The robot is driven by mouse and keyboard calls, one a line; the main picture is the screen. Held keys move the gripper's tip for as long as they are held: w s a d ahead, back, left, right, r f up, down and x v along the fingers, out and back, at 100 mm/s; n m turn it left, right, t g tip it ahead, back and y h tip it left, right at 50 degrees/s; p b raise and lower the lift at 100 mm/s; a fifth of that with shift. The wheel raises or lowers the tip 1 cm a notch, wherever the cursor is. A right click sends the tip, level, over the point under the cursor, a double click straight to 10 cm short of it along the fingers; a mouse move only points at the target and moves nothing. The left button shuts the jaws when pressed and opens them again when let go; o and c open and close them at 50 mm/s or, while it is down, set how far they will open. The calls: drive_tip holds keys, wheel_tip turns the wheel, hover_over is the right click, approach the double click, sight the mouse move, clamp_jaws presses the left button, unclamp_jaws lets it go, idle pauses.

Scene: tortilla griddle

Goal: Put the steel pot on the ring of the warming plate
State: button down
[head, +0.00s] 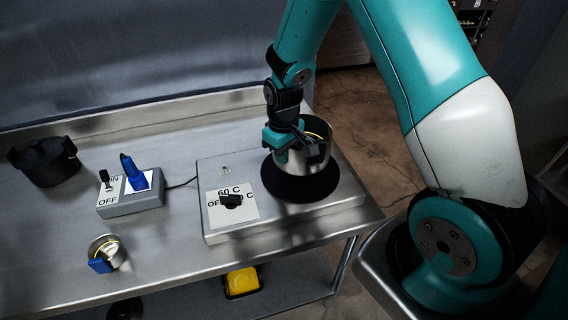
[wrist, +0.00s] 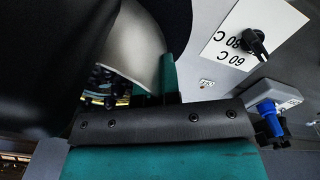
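The steel pot (head: 312,158) is upright over the black round plate (head: 300,190) on top of the steel warming plate box (head: 338,205). It covers the back part of the black round; I cannot tell whether its base touches it. My gripper (head: 286,146) is at the pot's left side, closed on its wall near the rim. In the wrist view the pot's curved steel wall (wrist: 138,48) shows beside a teal finger (wrist: 168,72), with dark contents and a yellow line inside.
A knob (head: 231,201) on a label marked 60 C sits at the warming plate's front. To the left are a grey switch box (head: 132,205) with a blue lever, a small steel cup with a blue handle (head: 107,252), and a black pot (head: 45,162). The steel table is clear between them.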

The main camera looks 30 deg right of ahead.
sight(283, 169)
drive_tip(key=shift+f+p, duration=0.55)
drive_tip(key=shift+f, duration=2)
drive_tip(key=shift+f, duration=0.1)
drive_tip(key=c, duration=1.8)
unclamp_jaws()
drive_tip(key=shift+f, duration=0.1)
drive_tip(key=o, duration=0.5)
wheel_tip(283, 169, up, 12)
drive_tip(key=b, duration=0.4)
drive_tip(key=s+a+r+n+y, duration=0.2)
drive_tip(key=s+a+r, duration=0.6)
drive_tip(key=a+r, duration=0.1)
drive_tip(key=s+a+r, duration=0.1)
drive_tip(key=s+a, duration=0.1)
drive_tip(key=s, duration=0.3)
drive_tip(key=s+a+r+n+y, duration=0.1)
drive_tip(key=s+a+r, duration=0.1)
drive_tip(key=s, duration=0.3)
drive_tip(key=s+a+r+n+y, duration=0.1)
drive_tip(key=s+a+r, duration=0.1)
drive_tip(key=s, duration=0.3)
drive_tip(key=shift+a+r, duration=0.25)
drive_tip(key=shift+a, duration=0.35)
